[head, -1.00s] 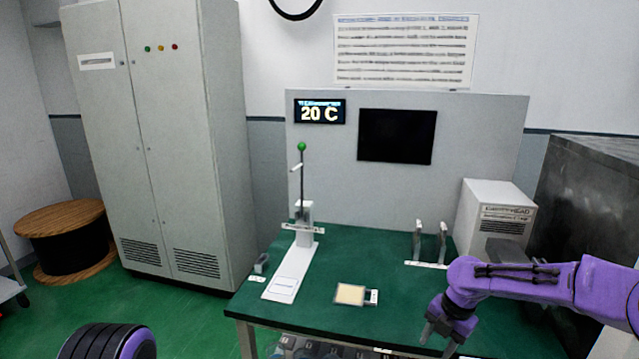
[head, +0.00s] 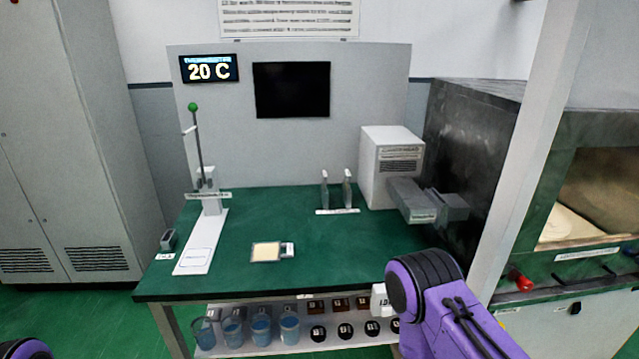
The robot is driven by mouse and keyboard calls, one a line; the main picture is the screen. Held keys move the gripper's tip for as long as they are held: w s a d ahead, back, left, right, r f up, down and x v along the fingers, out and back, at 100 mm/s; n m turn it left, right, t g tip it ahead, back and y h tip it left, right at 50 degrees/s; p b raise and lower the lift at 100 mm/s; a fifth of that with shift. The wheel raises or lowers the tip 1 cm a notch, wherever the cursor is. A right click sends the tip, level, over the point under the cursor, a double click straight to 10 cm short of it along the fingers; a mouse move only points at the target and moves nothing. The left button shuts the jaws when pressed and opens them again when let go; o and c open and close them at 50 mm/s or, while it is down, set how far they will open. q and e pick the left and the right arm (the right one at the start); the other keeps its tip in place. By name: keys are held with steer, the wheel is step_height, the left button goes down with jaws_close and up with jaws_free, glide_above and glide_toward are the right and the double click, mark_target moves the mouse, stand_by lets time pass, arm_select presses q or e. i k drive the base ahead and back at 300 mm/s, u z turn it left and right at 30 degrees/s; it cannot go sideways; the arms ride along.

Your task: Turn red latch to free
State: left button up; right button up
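A red latch knob (head: 523,283) shows at the right, on the front of a dark chamber-like unit (head: 590,262), below its opening. The knob is small in view and I cannot tell its exact turn angle. My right arm comes in from the bottom right, to the left of the latch and apart from it in the picture. Its gripper is not visible. Of my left arm only a dark rounded piece shows at the bottom left corner, and its gripper is out of view.
A green table (head: 340,235) holds a lever stand (head: 212,205) with a green knob, a small tan plate (head: 266,252) and a grey-white box (head: 390,160). A shelf below holds several blue beakers (head: 261,328). A pale post (head: 530,130) stands left of the chamber's opening.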

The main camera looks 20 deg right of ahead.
mark_target(525, 285)
steer(key=z, duration=2.3)
steer(key=k, duration=0.5)
steer(key=z, duration=0.95)
steer(key=i, duration=0.85)
steer(key=u, duration=0.6)
